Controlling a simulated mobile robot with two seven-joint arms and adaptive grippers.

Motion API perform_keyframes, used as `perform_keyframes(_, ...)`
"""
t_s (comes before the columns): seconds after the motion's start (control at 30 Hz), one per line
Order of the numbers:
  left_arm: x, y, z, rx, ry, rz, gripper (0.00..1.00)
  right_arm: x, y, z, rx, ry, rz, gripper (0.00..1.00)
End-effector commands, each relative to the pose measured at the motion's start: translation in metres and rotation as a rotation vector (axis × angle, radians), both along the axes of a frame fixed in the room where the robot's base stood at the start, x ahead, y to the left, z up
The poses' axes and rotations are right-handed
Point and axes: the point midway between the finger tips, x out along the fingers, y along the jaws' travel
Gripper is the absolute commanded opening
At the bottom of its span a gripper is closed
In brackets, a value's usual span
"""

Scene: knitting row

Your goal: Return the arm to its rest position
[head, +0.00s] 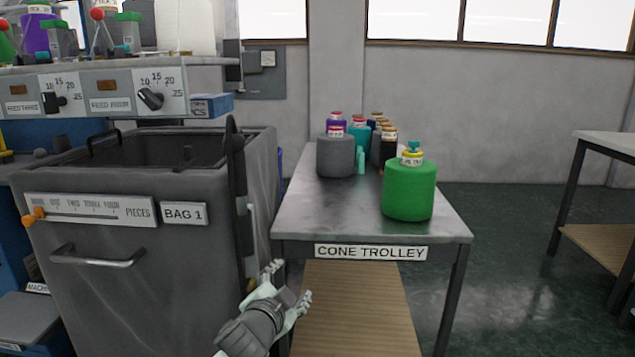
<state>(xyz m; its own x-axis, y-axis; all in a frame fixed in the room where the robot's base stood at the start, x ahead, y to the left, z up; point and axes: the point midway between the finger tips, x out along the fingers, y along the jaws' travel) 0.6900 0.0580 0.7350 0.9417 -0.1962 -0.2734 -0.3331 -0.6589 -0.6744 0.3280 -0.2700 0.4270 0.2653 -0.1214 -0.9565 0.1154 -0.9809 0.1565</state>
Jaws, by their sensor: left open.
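My left gripper (290,283) is low in the head view, with its pale fingers apart and nothing between them. It is in front of the cone trolley (330,225) near its front left leg, below the level of the top. The grey bin labelled BAG 1 (150,240) is to its left. My right gripper is not in view.
A green yarn cone (409,192) stands near the trolley's front right, with a grey cone (335,155) and several others behind. A knitting machine panel (110,90) is above the bin. A table (608,143) is at right. Dark floor between is clear.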

Motion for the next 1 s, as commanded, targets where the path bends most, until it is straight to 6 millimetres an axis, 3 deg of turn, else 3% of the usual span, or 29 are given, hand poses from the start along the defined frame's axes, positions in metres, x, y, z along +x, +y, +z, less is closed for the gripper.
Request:
perform_keyframes(0.03, -0.019, 0.017, -0.037, -0.046, 0.094, 0.055, 0.65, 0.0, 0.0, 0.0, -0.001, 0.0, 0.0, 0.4)
perform_keyframes(0.2, -0.085, 0.074, -0.134, -0.152, 0.362, 0.238, 0.65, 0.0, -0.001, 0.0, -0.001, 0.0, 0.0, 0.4)
perform_keyframes(0.4, -0.19, 0.137, -0.228, -0.232, 0.648, 0.448, 0.65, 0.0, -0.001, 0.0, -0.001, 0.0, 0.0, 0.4)
perform_keyframes(0.5, -0.247, 0.164, -0.263, -0.254, 0.774, 0.548, 0.65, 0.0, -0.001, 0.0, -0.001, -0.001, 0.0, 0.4)
perform_keyframes(0.6, -0.297, 0.186, -0.286, -0.268, 0.874, 0.631, 0.65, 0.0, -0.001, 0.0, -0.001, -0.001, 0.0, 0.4)
perform_keyframes(0.73, -0.342, 0.203, -0.302, -0.275, 0.957, 0.702, 0.65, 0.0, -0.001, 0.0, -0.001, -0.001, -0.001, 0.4)
perform_keyframes(0.83, -0.358, 0.209, -0.306, -0.278, 0.987, 0.727, 0.65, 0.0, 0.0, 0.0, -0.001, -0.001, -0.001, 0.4)
perform_keyframes(1.0, -0.363, 0.212, -0.308, -0.277, 0.995, 0.735, 0.65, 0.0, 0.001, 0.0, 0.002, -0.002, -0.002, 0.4)
